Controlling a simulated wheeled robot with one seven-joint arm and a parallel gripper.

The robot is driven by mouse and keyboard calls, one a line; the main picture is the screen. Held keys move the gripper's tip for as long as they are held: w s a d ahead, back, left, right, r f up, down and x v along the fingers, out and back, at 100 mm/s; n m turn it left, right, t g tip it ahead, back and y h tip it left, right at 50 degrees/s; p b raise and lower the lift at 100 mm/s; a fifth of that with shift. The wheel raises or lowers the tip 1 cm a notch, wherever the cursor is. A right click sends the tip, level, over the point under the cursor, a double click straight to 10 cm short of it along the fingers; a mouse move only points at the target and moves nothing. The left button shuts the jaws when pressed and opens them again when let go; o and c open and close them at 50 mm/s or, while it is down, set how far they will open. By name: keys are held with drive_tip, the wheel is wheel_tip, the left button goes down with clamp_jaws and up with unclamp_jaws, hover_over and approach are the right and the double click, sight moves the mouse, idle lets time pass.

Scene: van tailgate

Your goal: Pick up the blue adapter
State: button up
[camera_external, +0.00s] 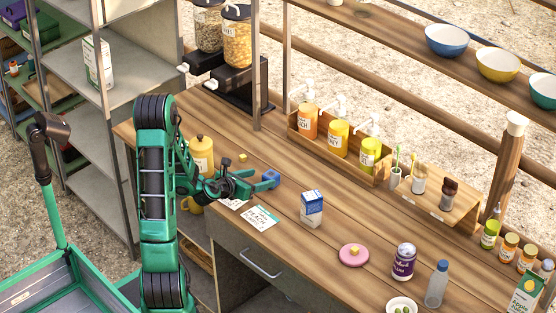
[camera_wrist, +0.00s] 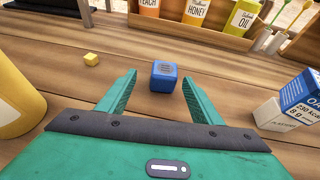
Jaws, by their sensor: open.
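The blue adapter (camera_wrist: 164,78) is a small blue block with a darker slotted face, standing on the wooden counter in the wrist view. In the external view it (camera_external: 271,174) shows by my fingertips, partly covered. My gripper (camera_external: 266,182) is open and low over the counter. In the wrist view my gripper (camera_wrist: 158,80) has its two green fingers on either side of the adapter's near part, the right finger closer to it.
A yellow canister (camera_external: 201,155) stands left of my gripper, with a small yellow cube (camera_wrist: 91,59) beyond. A blue-and-white carton (camera_external: 312,208) stands to the right. Flat cards (camera_external: 262,217) lie in front. A wooden rack of pump bottles (camera_external: 338,138) is behind.

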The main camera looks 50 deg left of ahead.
sight(266, 177)
drive_tip(key=shift+d+x, duration=0.2)
drive_tip(key=shift+x, duration=1.25)
drive_tip(key=shift+d+x, duration=0.2)
drive_tip(key=shift+x, duration=1.25)
drive_tip(key=c, duration=1.2)
drive_tip(key=shift+o, duration=0.2)
drive_tip(key=shift+r, duration=0.1)
